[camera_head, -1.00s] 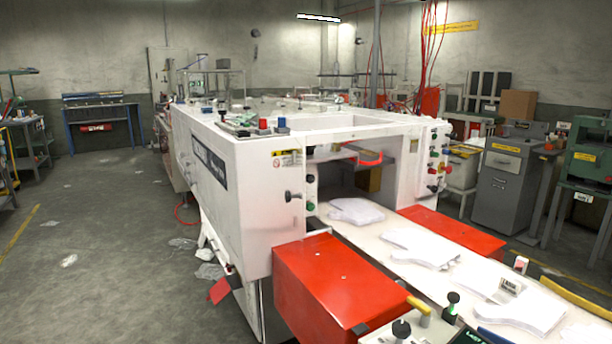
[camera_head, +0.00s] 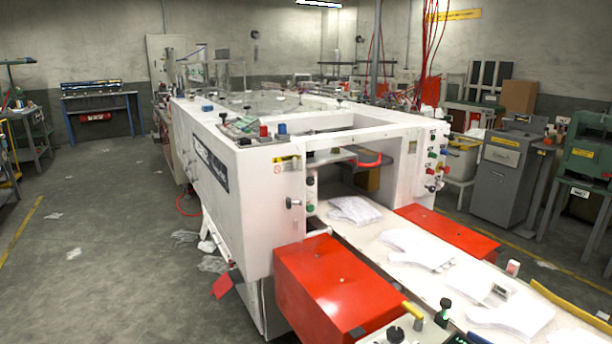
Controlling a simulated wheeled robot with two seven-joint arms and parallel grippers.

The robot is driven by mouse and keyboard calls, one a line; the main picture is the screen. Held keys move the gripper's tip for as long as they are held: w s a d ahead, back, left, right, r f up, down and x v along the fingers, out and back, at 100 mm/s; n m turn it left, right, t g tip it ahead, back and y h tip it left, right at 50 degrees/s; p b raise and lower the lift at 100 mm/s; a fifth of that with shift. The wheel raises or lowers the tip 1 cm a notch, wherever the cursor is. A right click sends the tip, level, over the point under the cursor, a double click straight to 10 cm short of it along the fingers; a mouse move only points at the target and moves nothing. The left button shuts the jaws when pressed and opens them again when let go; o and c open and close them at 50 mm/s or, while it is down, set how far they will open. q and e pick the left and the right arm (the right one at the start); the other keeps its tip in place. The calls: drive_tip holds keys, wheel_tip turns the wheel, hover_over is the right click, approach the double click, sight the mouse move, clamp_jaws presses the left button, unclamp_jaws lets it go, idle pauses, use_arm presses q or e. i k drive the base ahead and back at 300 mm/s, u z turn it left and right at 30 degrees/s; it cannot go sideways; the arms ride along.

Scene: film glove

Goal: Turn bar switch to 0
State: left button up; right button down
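A large white machine (camera_head: 245,200) fills the middle of the head view. Its front left post carries a black knob on a stem (camera_head: 293,203) and small round buttons (camera_head: 310,194). The right post has several red, green and black knobs (camera_head: 432,168). A control panel (camera_head: 425,333) at the bottom edge has a black knob (camera_head: 395,335), a green-based knob (camera_head: 444,306) and a yellow handle (camera_head: 412,311). I cannot tell which of these is the bar switch, and no 0 mark is readable. Neither of my grippers is in view.
Red covers (camera_head: 340,285) flank a white conveyor (camera_head: 375,235) bearing white glove shapes (camera_head: 415,247). A grey cabinet (camera_head: 506,178) and a green machine (camera_head: 590,145) stand at the right. Open floor (camera_head: 110,250) with scraps of paper lies at the left.

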sight(310, 181)
drive_tip(key=k, duration=0.55)
drive_tip(key=u, duration=1.1)
drive_tip(key=i, duration=1.5)
drive_tip(key=z, duration=0.55)
